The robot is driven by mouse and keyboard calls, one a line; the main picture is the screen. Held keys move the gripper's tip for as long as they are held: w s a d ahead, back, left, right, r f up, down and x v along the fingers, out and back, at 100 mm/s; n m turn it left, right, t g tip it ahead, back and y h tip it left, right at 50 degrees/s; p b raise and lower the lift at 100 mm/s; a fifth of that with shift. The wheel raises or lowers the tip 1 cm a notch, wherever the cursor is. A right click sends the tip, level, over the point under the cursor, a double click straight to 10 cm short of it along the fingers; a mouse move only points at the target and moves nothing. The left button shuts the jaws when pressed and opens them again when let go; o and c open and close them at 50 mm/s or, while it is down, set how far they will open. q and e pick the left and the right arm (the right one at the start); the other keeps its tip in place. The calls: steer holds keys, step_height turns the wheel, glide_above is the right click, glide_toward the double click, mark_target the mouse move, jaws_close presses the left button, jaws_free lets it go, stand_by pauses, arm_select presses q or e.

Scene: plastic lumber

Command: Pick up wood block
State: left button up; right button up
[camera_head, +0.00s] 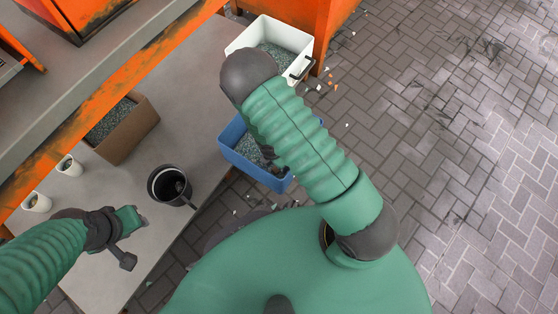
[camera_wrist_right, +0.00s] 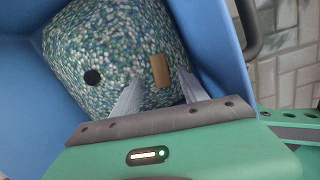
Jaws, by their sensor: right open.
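The wood block (camera_wrist_right: 161,71), a small tan rectangular piece, lies on the mixed pellets in the blue bin (camera_wrist_right: 225,45) in the right wrist view. My right gripper (camera_wrist_right: 159,78) is open and empty over the bin, its two pale fingers spread to either side of the block; I cannot tell its height above the pellets.
A white bin (camera_head: 240,42) stands behind the blue one. A cardboard box (camera_head: 130,135), a black pot (camera_head: 160,185) and white cups (camera_head: 68,166) sit on the grey table (camera_head: 190,110). Paved floor at right is mostly clear.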

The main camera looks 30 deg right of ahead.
steer(key=f+b, duration=0.2)
steer(key=f, duration=0.1)
steer(key=f+b, duration=0.1)
steer(key=shift+d+f, duration=0.35)
steer(key=shift+r, duration=0.25)
arm_select(q)
steer(key=x, duration=0.3)
steer(key=shift+s+d+f, duration=0.15)
steer(key=shift+s+f, duration=0.2)
steer(key=shift+f, duration=0.05)
arm_select(e)
jaws_close()
